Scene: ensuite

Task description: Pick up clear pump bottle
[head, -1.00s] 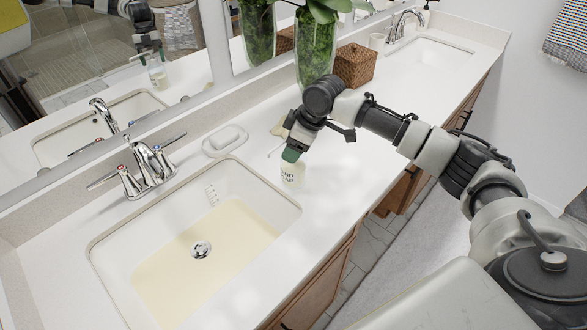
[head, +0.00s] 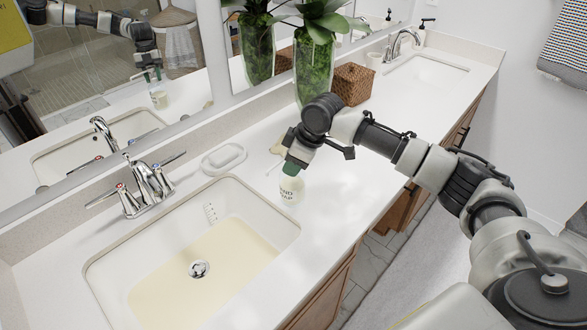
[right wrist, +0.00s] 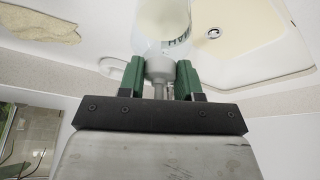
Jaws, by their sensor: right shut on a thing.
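The clear pump bottle (head: 291,188) with printed lettering is upright at the right side of the near sink. My right gripper (head: 293,167) comes down on its top with green fingers. In the right wrist view, the fingers (right wrist: 160,78) are on either side of the grey pump head (right wrist: 160,68), shut on it. The clear bottle body (right wrist: 162,22) shows beyond them. I cannot tell whether its base touches the counter. My left gripper is not seen directly.
The near sink (head: 110,262) and its faucet (head: 148,186) lie to the left. A soap dish (head: 223,158), a glass vase with a plant (head: 314,72) and a wicker box (head: 351,84) stand behind. The white counter (head: 345,195) is clear to the right of the bottle. A mirror lines the wall.

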